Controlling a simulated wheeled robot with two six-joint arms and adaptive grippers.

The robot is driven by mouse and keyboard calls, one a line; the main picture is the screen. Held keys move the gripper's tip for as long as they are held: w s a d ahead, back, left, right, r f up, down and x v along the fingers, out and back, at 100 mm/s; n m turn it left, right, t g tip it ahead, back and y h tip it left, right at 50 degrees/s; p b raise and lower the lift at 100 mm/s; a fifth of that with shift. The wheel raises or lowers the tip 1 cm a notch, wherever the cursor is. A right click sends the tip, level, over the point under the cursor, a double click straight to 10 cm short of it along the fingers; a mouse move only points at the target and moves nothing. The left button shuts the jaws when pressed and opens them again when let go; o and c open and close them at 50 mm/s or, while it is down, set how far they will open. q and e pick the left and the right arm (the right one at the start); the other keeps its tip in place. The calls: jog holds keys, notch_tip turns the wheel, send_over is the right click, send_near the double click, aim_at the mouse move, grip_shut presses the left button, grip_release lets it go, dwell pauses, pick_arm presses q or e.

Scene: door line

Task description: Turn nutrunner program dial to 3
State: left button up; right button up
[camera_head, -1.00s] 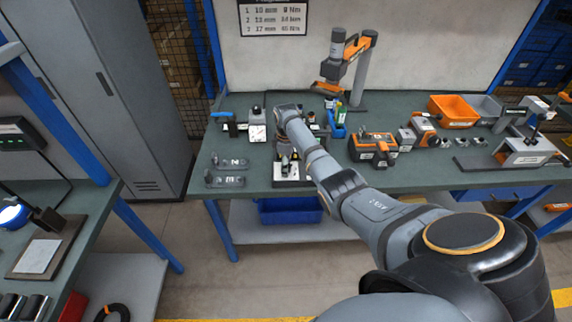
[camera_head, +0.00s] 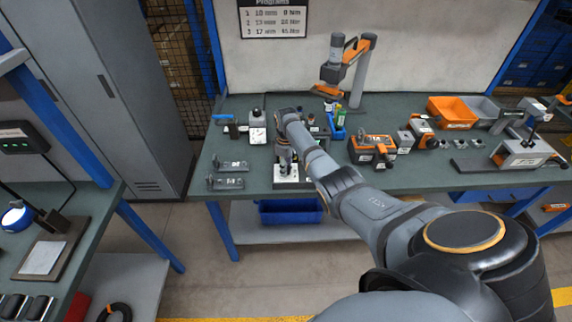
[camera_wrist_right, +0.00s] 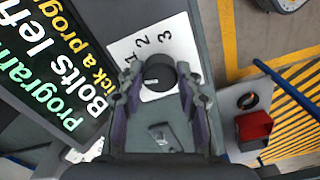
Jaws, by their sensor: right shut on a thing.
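The program dial (camera_wrist_right: 160,74) is a round black knob on a white plate (camera_wrist_right: 130,48) printed 1, 2 and 3, in the right wrist view. My right gripper (camera_wrist_right: 159,94) is shut on the dial, one finger on each side of it. A small pale mark shows on the knob's right side in that view; I cannot tell for sure which number it is set to. In the head view my right gripper (camera_head: 285,164) points down at the white base (camera_head: 290,181) near the bench's front edge, and hides the dial. My left gripper is not in view.
A dark screen (camera_wrist_right: 55,62) with coloured text lies beside the plate. On the bench stand an orange-grey tool (camera_head: 372,148), an orange bin (camera_head: 452,110) and a tool on a post (camera_head: 357,75). Grey brackets (camera_head: 228,166) lie left of my gripper. A program chart (camera_head: 272,18) hangs behind.

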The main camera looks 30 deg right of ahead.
jog(key=m+p, duration=0.2)
jog(key=m, duration=0.2)
jog(key=shift+r+m, duration=0.15)
jog(key=shift+m, duration=0.15)
jog(key=m+p, duration=0.1)
jog(key=m, duration=0.4)
jog(key=m+p, duration=0.1)
jog(key=m, duration=1)
jog(key=shift+p, duration=0.35)
jog(key=shift+m, duration=0.3)
jog(key=o, duration=1.1)
jog(key=shift+o, duration=0.2)
